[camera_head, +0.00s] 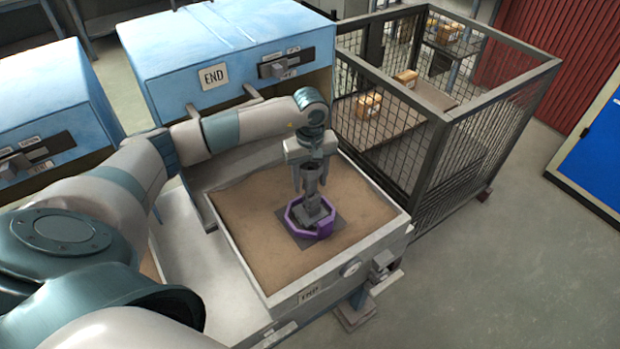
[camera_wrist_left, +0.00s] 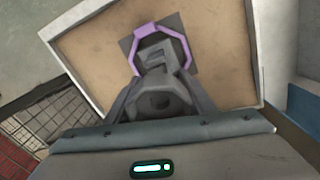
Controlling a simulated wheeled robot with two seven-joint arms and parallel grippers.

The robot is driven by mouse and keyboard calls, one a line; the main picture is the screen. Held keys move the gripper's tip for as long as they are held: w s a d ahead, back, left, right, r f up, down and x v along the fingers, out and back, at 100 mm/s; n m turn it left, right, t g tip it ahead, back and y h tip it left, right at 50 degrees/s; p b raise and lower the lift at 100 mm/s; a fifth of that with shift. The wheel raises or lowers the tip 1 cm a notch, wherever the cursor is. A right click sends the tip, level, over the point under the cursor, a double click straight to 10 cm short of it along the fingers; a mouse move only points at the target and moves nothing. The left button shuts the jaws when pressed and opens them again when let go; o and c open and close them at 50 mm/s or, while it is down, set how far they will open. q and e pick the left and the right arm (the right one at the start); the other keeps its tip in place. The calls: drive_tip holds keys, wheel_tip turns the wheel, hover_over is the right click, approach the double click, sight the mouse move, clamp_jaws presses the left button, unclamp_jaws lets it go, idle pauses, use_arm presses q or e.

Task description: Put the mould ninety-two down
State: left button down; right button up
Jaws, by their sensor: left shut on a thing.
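My left gripper (camera_head: 312,184) reaches straight down over the sand-coloured tray and is shut on a grey piece, which I take to be the mould (camera_head: 318,207). The mould's lower part sits inside a purple octagonal ring (camera_head: 297,222) on a dark square plate (camera_head: 340,219). In the left wrist view the mould (camera_wrist_left: 158,59) shows between the fingers and the purple ring (camera_wrist_left: 186,54) runs around it. I cannot tell whether the mould's underside touches the plate. No number can be read on it. My right gripper is not in view.
The tray has a raised pale rim (camera_head: 239,257), and its sandy floor (camera_head: 235,205) is otherwise bare. A blue oven-like cabinet (camera_head: 185,60) labelled END stands behind it. A wire-mesh cage (camera_head: 460,140) with small boxes stands right of the tray. Open grey floor lies at right.

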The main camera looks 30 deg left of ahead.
use_arm(q)
drive_tip(key=shift+f+b, duration=0.3)
drive_tip(key=shift+b, duration=0.15)
drive_tip(key=c, duration=1.2)
unclamp_jaws()
drive_tip(key=o, duration=0.4)
drive_tip(key=shift+r, duration=0.15)
